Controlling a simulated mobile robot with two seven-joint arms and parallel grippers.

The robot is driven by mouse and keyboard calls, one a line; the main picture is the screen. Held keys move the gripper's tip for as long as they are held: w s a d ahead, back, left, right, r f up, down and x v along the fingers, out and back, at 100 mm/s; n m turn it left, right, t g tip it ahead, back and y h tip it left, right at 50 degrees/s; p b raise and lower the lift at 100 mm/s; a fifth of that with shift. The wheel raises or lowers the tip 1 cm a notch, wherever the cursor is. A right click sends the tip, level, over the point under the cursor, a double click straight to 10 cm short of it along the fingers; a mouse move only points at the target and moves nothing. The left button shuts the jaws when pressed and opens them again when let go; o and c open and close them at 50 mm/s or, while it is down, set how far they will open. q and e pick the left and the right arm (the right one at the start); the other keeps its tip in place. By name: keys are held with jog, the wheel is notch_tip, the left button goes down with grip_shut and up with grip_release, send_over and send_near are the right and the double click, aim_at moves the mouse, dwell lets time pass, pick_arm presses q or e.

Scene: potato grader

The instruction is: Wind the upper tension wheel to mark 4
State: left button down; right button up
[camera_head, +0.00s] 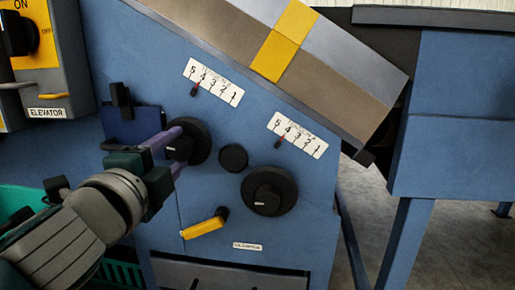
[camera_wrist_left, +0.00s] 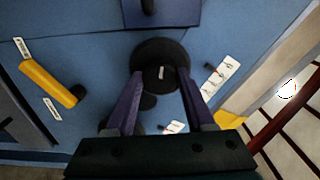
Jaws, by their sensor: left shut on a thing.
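The upper tension wheel (camera_head: 198,137) is a black round knob with a pale mark on its hub, on the blue panel. My left gripper (camera_head: 172,148) is shut on it from the left, its purple fingers on either side of the hub. The wrist view shows the wheel (camera_wrist_left: 160,52) between the fingertips. A white scale (camera_head: 218,84) numbered 5 to 1 sits above the wheel; its small red pointer (camera_head: 195,89) appears near 4. A second scale (camera_head: 300,136) has its pointer (camera_head: 279,143) also near 4. My right gripper is not in view.
A lower black wheel (camera_head: 268,191) and a small black knob (camera_head: 233,158) are close by on the right. A yellow handle (camera_head: 203,226) sticks out below. The elevator switch box (camera_head: 57,60) stands at upper left, a green crate (camera_head: 15,197) at lower left.

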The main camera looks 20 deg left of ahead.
pick_arm(q)
jog(key=shift+n, duration=0.6)
jog(key=shift+c, duration=1.3)
grip_release()
jog(key=shift+s, duration=0.1)
jog(key=v, duration=0.9)
jog(key=shift+s+d, duration=0.2)
jog(key=shift+s, duration=0.15)
